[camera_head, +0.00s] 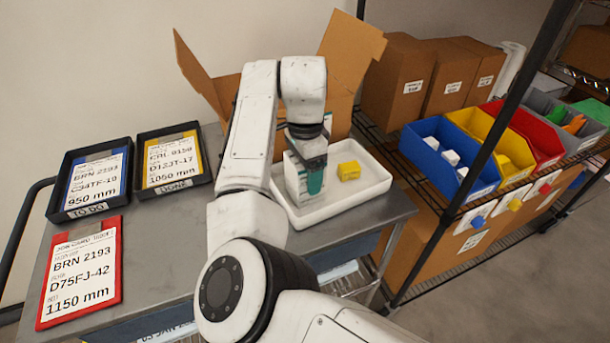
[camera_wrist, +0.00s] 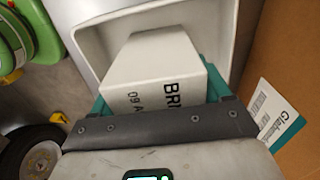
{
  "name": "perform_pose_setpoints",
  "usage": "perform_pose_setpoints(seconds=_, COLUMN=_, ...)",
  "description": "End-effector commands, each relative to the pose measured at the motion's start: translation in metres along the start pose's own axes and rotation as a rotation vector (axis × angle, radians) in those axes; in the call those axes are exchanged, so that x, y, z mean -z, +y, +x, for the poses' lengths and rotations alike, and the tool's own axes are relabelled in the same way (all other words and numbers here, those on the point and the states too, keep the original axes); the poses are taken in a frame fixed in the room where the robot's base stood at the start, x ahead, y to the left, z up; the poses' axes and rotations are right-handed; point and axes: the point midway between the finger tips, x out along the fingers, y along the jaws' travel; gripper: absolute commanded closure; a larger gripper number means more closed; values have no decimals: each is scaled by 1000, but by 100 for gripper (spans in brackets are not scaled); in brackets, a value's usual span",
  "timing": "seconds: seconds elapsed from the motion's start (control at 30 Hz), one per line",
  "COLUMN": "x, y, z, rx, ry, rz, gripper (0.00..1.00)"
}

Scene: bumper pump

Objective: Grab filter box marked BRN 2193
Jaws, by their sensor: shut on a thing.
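My gripper (camera_head: 308,178) is at the white tray (camera_head: 378,184), pointing down, shut on a white box (camera_head: 293,178). In the wrist view the white filter box (camera_wrist: 152,72) sits between the teal finger pads (camera_wrist: 215,85). In the head view the box is upright at the tray's left part. I cannot tell whether it touches the tray floor.
A yellow block (camera_head: 348,171) lies in the tray. Job-card trays (camera_head: 115,202) and a red card (camera_head: 80,272) lie left. A rack with coloured bins (camera_head: 490,188) stands right.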

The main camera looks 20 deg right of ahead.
Motion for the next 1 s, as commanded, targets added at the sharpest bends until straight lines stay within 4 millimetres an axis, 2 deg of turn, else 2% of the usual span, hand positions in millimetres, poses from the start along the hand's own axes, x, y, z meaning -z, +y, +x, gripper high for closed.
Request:
perform_pose_setpoints(seconds=0.07, x=0, y=0, z=0, rx=0, ry=0, rz=0, gripper=72)
perform_pose_setpoints(seconds=0.37, x=0, y=0, z=-3, rx=2, ry=1, rz=0, gripper=72)
perform_pose_setpoints(seconds=0.57, x=0, y=-1, z=-17, rx=3, ry=1, rz=0, gripper=72)
perform_pose_setpoints(seconds=0.67, x=0, y=-1, z=-32, rx=4, ry=1, rz=0, gripper=72)
perform_pose_setpoints(seconds=0.87, x=20, y=26, z=-72, rx=7, ry=1, rz=6, gripper=72)
perform_pose_setpoints(seconds=0.93, x=26, y=36, z=-92, rx=8, ry=-3, rz=3, gripper=72)
perform_pose_setpoints(seconds=1.0, x=36, y=49, z=-100, rx=5, ry=-3, rz=5, gripper=72)
